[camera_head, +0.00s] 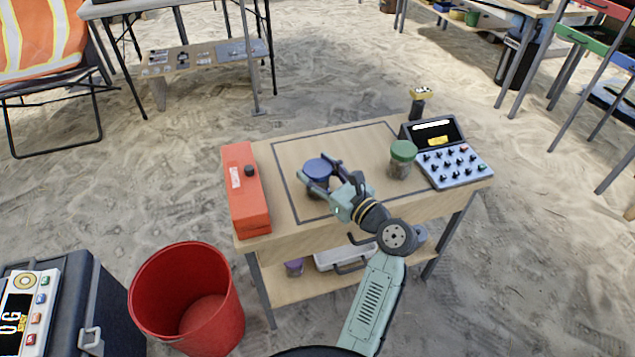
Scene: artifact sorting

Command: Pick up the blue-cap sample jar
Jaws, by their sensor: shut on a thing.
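The blue-cap sample jar (317,168) is on the left part of the wooden table, inside the dark outlined rectangle. My gripper (321,175) reaches in from the lower right, with its fingers around the jar, and is shut on it. The fingers partly hide the jar's body. I cannot tell whether the jar's base touches the table. A green-cap jar (402,158) stands upright on the table to the right of my gripper, apart from it.
An orange-red case (246,190) stands at the table's (290,150) left end. A control box with knobs (455,165) and a small yellow-topped device (419,98) are at the right. A red bucket (190,295) stands on the sand at the lower left. A lower shelf (300,288) holds items.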

